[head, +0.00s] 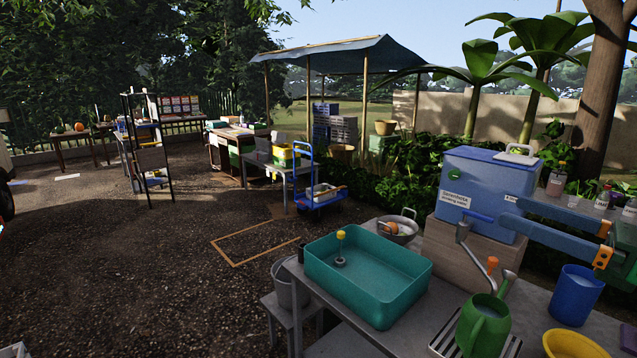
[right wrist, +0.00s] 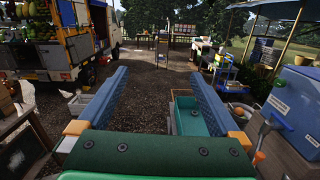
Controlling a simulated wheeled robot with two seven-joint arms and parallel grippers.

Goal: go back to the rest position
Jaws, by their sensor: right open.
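My right gripper (head: 511,213) comes in from the right edge of the head view, in front of the blue cooler box (head: 490,182). Its two blue fingers are parallel and apart, with orange parts at their bases. My left gripper does not show in either view.
A metal table carries a teal basin (head: 368,270), a green watering can (head: 484,322), a blue mug (head: 576,295) and a yellow bowl (head: 572,345). A metal bowl (head: 397,228) stands behind the basin. A truck (right wrist: 62,45) stands left in the wrist view. Gravel ground (head: 130,270) is open.

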